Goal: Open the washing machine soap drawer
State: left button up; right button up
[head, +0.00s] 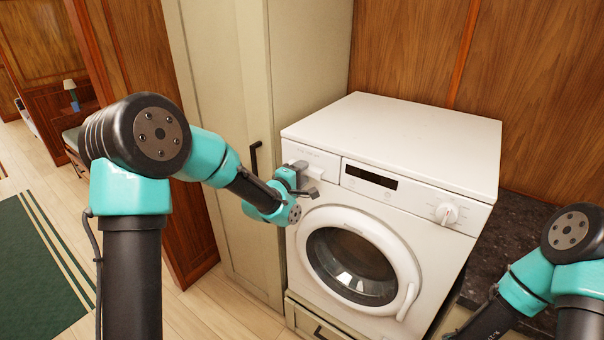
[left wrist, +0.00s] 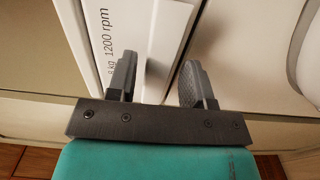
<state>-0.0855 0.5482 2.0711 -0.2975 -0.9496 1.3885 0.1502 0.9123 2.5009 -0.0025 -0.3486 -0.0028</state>
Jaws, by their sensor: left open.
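The white washing machine (head: 400,139) stands against the wood wall. Its soap drawer (head: 308,153) is at the upper left of its front and looks closed, flush with the panel. My left gripper (head: 307,181) is at the lower part of the drawer front. In the left wrist view, the drawer front (left wrist: 130,22) carries the print "1200 rpm". There my left gripper (left wrist: 158,82) is open, with one finger over the drawer front and the other beyond its edge. I cannot tell whether the fingers touch it. My right gripper is out of view; only part of that arm shows at lower right.
A tall beige cabinet (head: 236,75) with a black handle stands close on the left of the machine. The round door (head: 352,266) is shut below the drawer. A knob (head: 447,213) is on the panel's right. A dark counter (head: 507,240) lies at right.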

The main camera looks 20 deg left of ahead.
pick_arm(q)
jog(key=shift+w, duration=0.15)
jog(key=shift+c, duration=0.2)
jog(key=shift+f, duration=0.1)
grip_shut()
